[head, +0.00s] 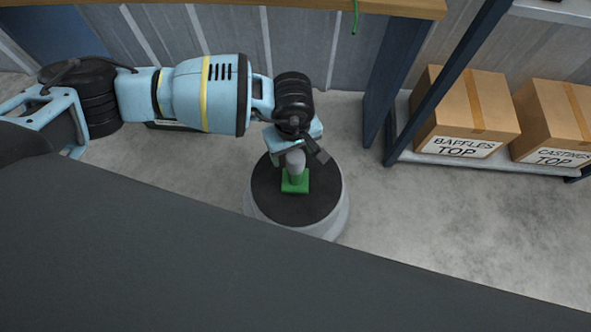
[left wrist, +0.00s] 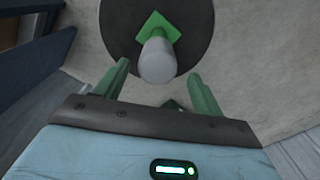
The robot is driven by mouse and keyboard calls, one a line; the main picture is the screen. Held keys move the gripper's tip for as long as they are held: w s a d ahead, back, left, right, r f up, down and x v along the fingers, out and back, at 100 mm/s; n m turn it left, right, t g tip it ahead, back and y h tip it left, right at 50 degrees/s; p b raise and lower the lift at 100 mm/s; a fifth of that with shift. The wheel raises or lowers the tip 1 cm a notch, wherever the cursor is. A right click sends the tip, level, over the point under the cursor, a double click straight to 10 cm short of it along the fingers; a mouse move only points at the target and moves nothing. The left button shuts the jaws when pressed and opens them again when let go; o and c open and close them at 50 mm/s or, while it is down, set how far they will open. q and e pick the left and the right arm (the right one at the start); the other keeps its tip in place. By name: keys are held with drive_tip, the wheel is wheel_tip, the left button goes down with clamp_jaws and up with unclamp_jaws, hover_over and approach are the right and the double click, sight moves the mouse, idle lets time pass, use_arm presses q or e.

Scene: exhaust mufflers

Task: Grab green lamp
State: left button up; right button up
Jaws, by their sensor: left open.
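The green lamp (head: 295,183) stands on a round stool (head: 327,196) with a dark top and pale sides. It has a green square base and a pale grey rounded top. In the left wrist view the lamp (left wrist: 157,62) lies just beyond the fingertips, between their lines. My left gripper (head: 299,156) reaches down from above at the lamp's grey top; its open fingers (left wrist: 160,78) show in the left wrist view with nothing held. I cannot tell whether a finger touches the lamp. My right gripper is not in view.
A wooden-topped table (head: 290,6) with dark legs stands behind the stool. At right, a low shelf holds cardboard boxes labelled BAFFLES (head: 468,112) and CASTINGS (head: 555,122). A large dark surface (head: 200,260) fills the foreground. Grey floor right of the stool is clear.

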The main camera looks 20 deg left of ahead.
sight(295, 171)
use_arm(q)
drive_tip(key=f, duration=0.1)
drive_tip(key=f+b, duration=0.1)
drive_tip(key=f, duration=0.3)
drive_tip(key=shift+d+f, duration=0.15)
drive_tip(key=shift+d, duration=0.1)
drive_tip(key=c, duration=0.9)
drive_tip(key=shift+w, duration=0.1)
clamp_jaws()
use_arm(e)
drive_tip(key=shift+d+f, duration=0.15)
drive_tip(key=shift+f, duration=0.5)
